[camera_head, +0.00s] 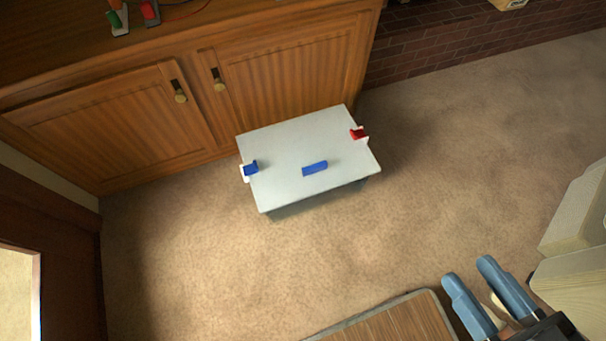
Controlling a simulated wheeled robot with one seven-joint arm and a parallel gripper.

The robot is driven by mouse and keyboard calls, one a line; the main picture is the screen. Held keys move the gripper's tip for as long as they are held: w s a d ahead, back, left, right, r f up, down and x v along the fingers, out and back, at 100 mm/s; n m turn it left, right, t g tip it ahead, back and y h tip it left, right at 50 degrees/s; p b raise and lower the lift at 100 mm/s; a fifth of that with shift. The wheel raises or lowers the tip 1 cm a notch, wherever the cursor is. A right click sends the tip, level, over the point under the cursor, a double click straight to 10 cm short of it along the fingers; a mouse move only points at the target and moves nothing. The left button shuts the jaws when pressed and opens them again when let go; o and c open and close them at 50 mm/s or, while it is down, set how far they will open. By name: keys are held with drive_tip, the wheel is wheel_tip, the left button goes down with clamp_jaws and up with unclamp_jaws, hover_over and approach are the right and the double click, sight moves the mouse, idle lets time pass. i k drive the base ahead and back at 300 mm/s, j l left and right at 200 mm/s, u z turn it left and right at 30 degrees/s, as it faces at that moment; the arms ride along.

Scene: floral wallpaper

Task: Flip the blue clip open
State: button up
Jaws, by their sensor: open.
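A pale grey box (290,140) sits on the carpet in front of a wooden cabinet. A blue clip (250,168) with a white base is on its left edge. A red clip (359,133) with a white base is on its right edge. A blue bar (315,168), like a handle, lies on the lid near the front edge. My gripper (466,268) is at the lower right, with two blue-grey fingers spread apart. It is empty and well away from the box.
The wooden cabinet (290,75) with two knobbed doors stands right behind the box. A wood-topped surface (395,320) is at the bottom, beside my gripper. Small green and red items (117,18) lie on the cabinet top. The carpet (440,190) between gripper and box is clear.

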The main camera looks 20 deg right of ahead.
sight(252, 169)
drive_tip(key=i+j, duration=0.1)
drive_tip(key=j, duration=0.25)
drive_tip(key=i+j, duration=0.15)
drive_tip(key=j, duration=0.25)
drive_tip(key=i+j, duration=0.1)
drive_tip(key=j, duration=0.25)
drive_tip(key=i+j, duration=0.1)
drive_tip(key=j, duration=0.3)
drive_tip(key=i+j, duration=0.15)
drive_tip(key=j, duration=0.2)
drive_tip(key=i+j, duration=0.1)
drive_tip(key=j, duration=0.3)
drive_tip(key=z, duration=0.05)
